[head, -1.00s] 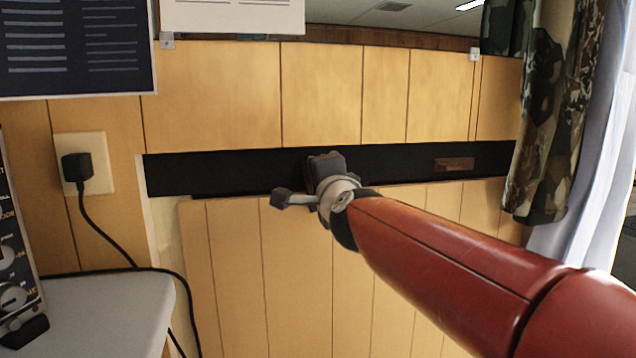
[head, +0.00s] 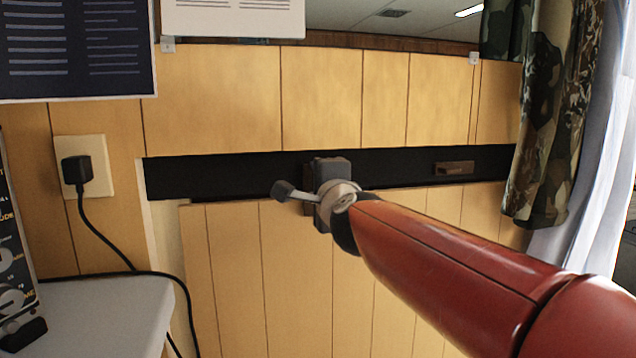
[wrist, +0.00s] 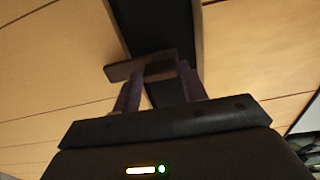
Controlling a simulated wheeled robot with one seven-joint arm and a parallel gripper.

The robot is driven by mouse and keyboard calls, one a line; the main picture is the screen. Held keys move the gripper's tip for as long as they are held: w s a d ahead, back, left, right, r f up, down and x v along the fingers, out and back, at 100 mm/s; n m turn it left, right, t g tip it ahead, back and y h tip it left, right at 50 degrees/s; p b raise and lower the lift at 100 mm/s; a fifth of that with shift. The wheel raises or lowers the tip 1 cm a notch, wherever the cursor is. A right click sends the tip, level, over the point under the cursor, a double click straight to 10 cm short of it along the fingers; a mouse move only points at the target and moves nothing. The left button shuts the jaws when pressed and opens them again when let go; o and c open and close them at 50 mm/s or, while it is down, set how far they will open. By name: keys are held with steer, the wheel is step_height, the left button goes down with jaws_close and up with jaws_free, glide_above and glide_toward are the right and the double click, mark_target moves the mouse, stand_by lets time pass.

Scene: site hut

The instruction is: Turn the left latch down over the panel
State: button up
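The left latch (head: 308,207) is a small brown bar on the black strip, mostly hidden behind my gripper (head: 329,170) in the head view. Its visible edge stands upright, with the lower end over the top edge of the wood panel (head: 297,270). In the wrist view the latch (wrist: 122,71) lies crosswise to the dark strip, at the fingertips. My gripper's two fingers (wrist: 161,78) are apart, with part of the latch between them and one end sticking out past the left finger. Exact contact is hard to see.
A second brown latch (head: 454,168) lies level on the black strip (head: 220,174) to the right. A camouflage curtain (head: 545,120) hangs at far right. A plug with a cable (head: 77,170) and a grey tabletop (head: 95,305) are at left.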

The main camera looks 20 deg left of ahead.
steer(key=shift+o, duration=1.4)
steer(key=shift+s+d, duration=0.1)
steer(key=b+v, duration=0.1)
steer(key=v, duration=0.6)
steer(key=shift+s, duration=0.3)
steer(key=shift+d, duration=0.25)
steer(key=s+d+f+n+g+h+p, duration=0.3)
steer(key=s+d+f, duration=0.4)
steer(key=d, duration=0.3)
steer(key=s+d+f+n+g+h+p, duration=0.3)
steer(key=s+d+f+n, duration=0.2)
steer(key=s+d+f, duration=0.2)
steer(key=s+d+f+n+g+h+p, duration=0.3)
steer(key=s+d+f, duration=0.4)
steer(key=d, duration=0.5)
steer(key=shift+d+n+g+h, duration=0.3)
steer(key=shift+d+n, duration=0.05)
steer(key=shift+n, duration=0.15)
